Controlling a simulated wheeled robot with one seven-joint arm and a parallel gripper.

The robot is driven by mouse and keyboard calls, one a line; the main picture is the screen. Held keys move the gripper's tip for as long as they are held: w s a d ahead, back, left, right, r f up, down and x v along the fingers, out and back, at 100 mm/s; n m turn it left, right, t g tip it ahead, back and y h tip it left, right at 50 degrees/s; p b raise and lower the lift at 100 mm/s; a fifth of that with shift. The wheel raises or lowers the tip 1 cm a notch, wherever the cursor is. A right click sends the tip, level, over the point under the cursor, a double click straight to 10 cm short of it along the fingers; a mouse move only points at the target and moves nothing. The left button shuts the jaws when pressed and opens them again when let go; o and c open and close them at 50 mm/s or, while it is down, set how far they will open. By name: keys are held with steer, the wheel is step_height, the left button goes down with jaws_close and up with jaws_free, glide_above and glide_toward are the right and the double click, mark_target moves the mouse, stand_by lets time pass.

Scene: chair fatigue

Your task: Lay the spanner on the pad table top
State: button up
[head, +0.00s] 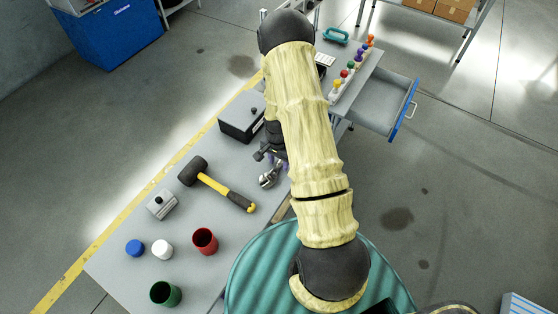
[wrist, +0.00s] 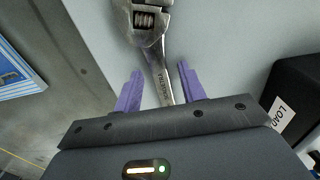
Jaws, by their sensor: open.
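The spanner (head: 268,180) is a silver adjustable wrench on the grey table top (head: 225,225), near its right edge in the head view. In the wrist view the spanner (wrist: 158,62) has its jaw head at the top, and its handle runs down between my purple fingers. My gripper (wrist: 158,78) is open, with a gap on both sides of the handle. In the head view my gripper (head: 272,160) is just above the spanner and partly hidden by my arm. I cannot tell which surface is the pad table top.
A black box (head: 241,118) stands close to my gripper. An open drawer (head: 385,105) juts out at right.

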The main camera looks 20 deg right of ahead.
mark_target(278, 164)
step_height(278, 164, up, 12)
steer(key=b, duration=0.2)
stand_by(0.4)
steer(key=shift+w+r, duration=0.1)
stand_by(0.4)
steer(key=s+a+r+n+t, duration=0.2)
steer(key=s+a+r+n, duration=0.7)
steer(key=s+r+n, duration=0.2)
step_height(278, 164, up, 2)
steer(key=shift+s+a+r+t, duration=0.15)
steer(key=shift+s+t, duration=0.25)
steer(key=shift+s, duration=0.35)
